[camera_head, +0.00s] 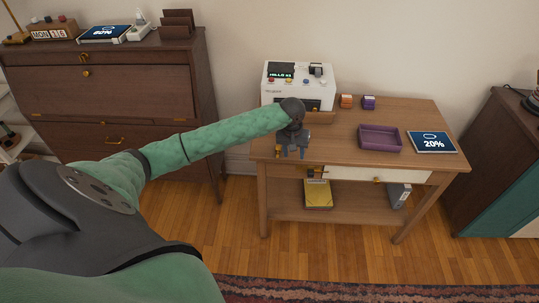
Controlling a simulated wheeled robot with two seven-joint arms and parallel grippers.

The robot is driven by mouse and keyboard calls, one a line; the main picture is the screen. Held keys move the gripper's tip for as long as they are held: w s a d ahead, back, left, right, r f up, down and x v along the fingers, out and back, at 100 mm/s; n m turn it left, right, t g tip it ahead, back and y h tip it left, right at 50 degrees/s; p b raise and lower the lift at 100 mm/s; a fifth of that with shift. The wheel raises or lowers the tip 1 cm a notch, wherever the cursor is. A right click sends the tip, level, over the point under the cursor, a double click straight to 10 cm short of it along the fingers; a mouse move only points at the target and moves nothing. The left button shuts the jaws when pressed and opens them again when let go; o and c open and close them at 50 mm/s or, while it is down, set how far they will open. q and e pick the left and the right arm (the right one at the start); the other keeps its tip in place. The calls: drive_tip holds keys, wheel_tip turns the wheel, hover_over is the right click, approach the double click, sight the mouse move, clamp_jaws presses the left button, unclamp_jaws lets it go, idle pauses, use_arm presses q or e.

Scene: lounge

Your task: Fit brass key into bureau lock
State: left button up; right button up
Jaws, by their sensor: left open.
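My left gripper (293,153) is open, pointing down over the front left part of the wooden table (345,140). A small brass-coloured thing (278,152) shows just left of its fingers; it is too small to tell if it is the brass key. The dark brown bureau (130,90) stands at the left with its front panel shut. A round brass fitting (86,73), perhaps the lock, sits near the panel's top, with a curved brass piece (84,57) above it. My right gripper is out of view.
A yellow book (318,194) lies on the lower shelf. Floor shows between bureau and table.

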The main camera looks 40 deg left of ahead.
use_arm(q)
drive_tip(key=s+d+f+m+t+h, duration=0.1)
drive_tip(key=s+d+f+m, duration=0.1)
drive_tip(key=s+d+f, duration=0.6)
drive_tip(key=s+d+f+m+t+h, duration=0.15)
drive_tip(key=s+d+f, duration=0.25)
drive_tip(key=d+f, duration=0.5)
drive_tip(key=s+d+f+m+g+y, duration=0.1)
drive_tip(key=s+f+m+g+y, duration=0.1)
drive_tip(key=s+f, duration=2.3)
drive_tip(key=s, duration=0.3)
drive_tip(key=shift+s+y, duration=0.35)
drive_tip(key=shift+s, duration=0.05)
drive_tip(key=shift+o, duration=0.2)
drive_tip(key=shift+d+m, duration=0.15)
drive_tip(key=shift+m, duration=0.1)
